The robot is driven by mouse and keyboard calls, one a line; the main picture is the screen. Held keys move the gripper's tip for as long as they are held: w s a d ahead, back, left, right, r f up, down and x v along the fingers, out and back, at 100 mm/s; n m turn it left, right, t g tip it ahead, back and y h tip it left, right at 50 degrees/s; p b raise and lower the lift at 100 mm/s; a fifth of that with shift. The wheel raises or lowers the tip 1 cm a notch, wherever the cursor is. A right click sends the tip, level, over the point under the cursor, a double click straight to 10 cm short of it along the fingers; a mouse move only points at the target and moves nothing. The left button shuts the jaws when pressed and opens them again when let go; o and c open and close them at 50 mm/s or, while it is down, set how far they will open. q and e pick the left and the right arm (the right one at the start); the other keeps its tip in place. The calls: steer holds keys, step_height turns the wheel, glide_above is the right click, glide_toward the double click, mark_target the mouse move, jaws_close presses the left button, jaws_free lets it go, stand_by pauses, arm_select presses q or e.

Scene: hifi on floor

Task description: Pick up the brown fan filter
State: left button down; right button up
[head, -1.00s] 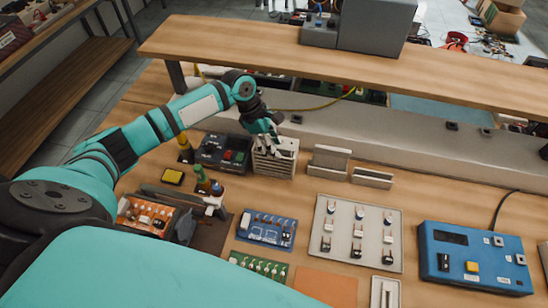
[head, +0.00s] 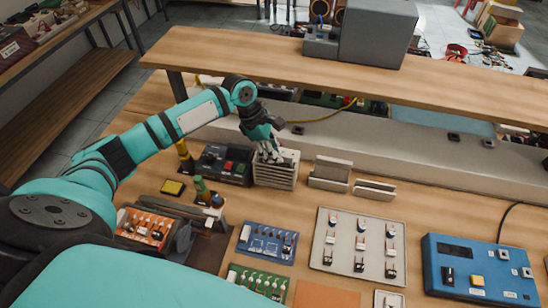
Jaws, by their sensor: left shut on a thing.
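A beige-brown slatted box (head: 276,174), which looks like the fan filter, stands upright on the wooden workbench, below the raised shelf. My left gripper (head: 270,157) reaches down onto its top and is shut on its upper edge, at the left part. The fingers hide part of the top. The box seems to rest on the bench; I cannot tell whether there is a gap under it. My right gripper is not in view.
A dark box with red and green buttons (head: 222,165) stands close to its left. Pale upright plates (head: 330,173) stand to its right. A blue circuit board (head: 267,242), a grey switch panel (head: 327,258) and a blue control box (head: 455,290) lie nearer. The wooden shelf (head: 270,60) runs above.

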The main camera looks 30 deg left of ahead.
arm_select(q)
step_height(320, 180, up, 24)
steer(key=p, duration=0.8)
steer(key=shift+f+p, duration=0.2)
steer(key=shift+p, duration=0.1)
stand_by(0.8)
steer(key=shift+f, duration=0.1)
